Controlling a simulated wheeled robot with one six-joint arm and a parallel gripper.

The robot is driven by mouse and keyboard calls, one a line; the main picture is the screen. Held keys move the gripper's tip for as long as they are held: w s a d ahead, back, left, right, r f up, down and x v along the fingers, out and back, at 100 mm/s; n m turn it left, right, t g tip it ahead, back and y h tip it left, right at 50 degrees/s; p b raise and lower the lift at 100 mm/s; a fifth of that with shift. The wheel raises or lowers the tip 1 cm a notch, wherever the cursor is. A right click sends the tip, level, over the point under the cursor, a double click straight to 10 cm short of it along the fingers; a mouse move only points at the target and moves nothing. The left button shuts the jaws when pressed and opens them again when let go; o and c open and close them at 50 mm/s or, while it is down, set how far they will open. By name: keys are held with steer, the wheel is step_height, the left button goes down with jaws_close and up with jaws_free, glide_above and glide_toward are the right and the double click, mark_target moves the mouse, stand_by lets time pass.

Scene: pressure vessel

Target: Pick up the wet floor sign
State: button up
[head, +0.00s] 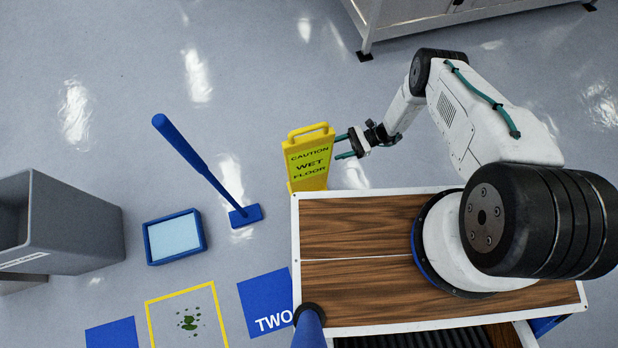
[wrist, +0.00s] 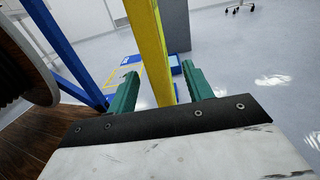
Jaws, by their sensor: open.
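The yellow wet floor sign (head: 308,160) stands upright on the floor in the head view, just beyond the wooden deck's far left corner. It reads "CAUTION WET FLOOR" and has a handle on top; its lower part is partly hidden by the deck edge. My gripper (head: 342,146) is open at the sign's right side, with its green fingers pointing at it. In the wrist view the sign (wrist: 150,45) appears edge-on as a yellow strip between the two open fingers (wrist: 157,88). I cannot tell whether either finger touches it.
A blue mop-like tool (head: 200,165) stands left of the sign, beside a blue tray (head: 150,250). A grey bin (head: 75,225) is at far left. Floor mats, one marked "TWO" (head: 265,300), lie at the front. A metal bench (head: 450,15) stands at the back. Floor behind the sign is clear.

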mark_target(319, 156)
steer(key=x, duration=0.8)
steer(key=shift+s+f, duration=0.2)
steer(key=shift+s, duration=0.1)
jaws_close()
stand_by(1.1)
